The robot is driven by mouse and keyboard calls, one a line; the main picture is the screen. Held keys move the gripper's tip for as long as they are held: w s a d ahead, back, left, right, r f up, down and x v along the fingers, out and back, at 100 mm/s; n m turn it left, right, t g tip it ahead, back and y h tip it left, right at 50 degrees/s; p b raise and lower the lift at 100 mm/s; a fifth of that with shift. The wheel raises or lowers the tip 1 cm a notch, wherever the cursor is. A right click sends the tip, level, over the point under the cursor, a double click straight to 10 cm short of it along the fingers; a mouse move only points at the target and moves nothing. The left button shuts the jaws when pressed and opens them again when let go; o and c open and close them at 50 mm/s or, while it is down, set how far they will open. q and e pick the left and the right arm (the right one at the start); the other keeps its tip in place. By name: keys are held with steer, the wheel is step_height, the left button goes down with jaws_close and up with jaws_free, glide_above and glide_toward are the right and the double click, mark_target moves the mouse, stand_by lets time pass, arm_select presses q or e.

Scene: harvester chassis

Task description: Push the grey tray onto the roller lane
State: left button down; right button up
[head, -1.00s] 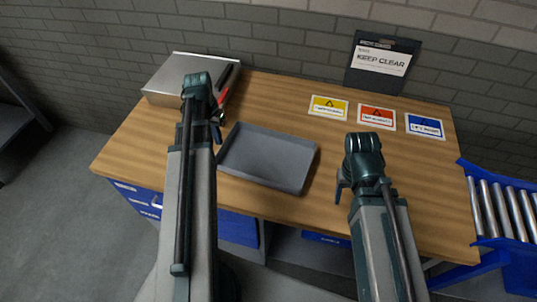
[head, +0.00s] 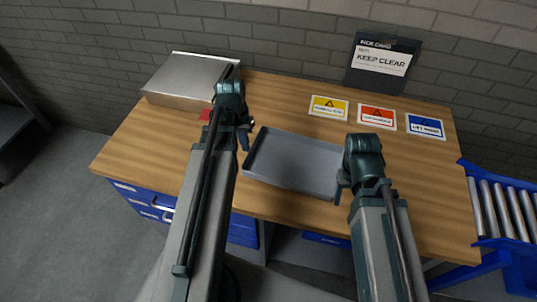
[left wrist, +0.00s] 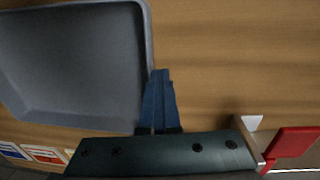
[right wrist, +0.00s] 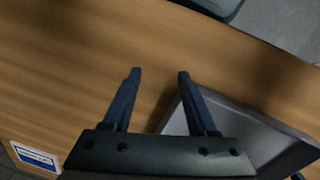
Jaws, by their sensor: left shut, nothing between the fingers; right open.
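The grey tray (head: 292,163) is a shallow rectangular tray lying flat on the wooden bench, between my two grippers in the head view. My left gripper (head: 245,140) is shut and empty, at the tray's left edge. In the left wrist view its fingers (left wrist: 158,100) lie against or very near the tray's side wall (left wrist: 148,60). My right gripper (head: 342,185) is open and empty at the tray's right end. In the right wrist view one open finger of the gripper (right wrist: 158,95) overlaps the tray's corner (right wrist: 190,105); contact is unclear. The roller lane (head: 505,208) is at the far right, beyond the bench edge.
A silver metal box (head: 190,78) stands at the bench's back left, with a red item (head: 205,115) near it. Yellow (head: 329,106), red (head: 377,116) and blue (head: 425,125) cards lie at the back right. A "KEEP CLEAR" sign (head: 382,62) stands behind. The bench right of my right gripper is clear.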

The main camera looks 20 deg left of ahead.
arm_select(q)
steer(key=d, duration=0.6)
steer(key=shift+w+d+f, duration=0.15)
steer(key=shift+w+d, duration=0.15)
steer(key=shift+w, duration=0.05)
arm_select(e)
steer(key=shift+f, duration=0.15)
arm_select(q)
steer(key=shift+s+a, duration=0.15)
steer(key=shift+a, duration=1.1)
steer(key=shift+s+a, duration=0.1)
steer(key=shift+a, duration=1.1)
step_height(320, 180, up, 14)
steer(key=p, duration=1.3)
steer(key=shift+p, duration=0.4)
arm_select(e)
step_height(320, 180, up, 14)
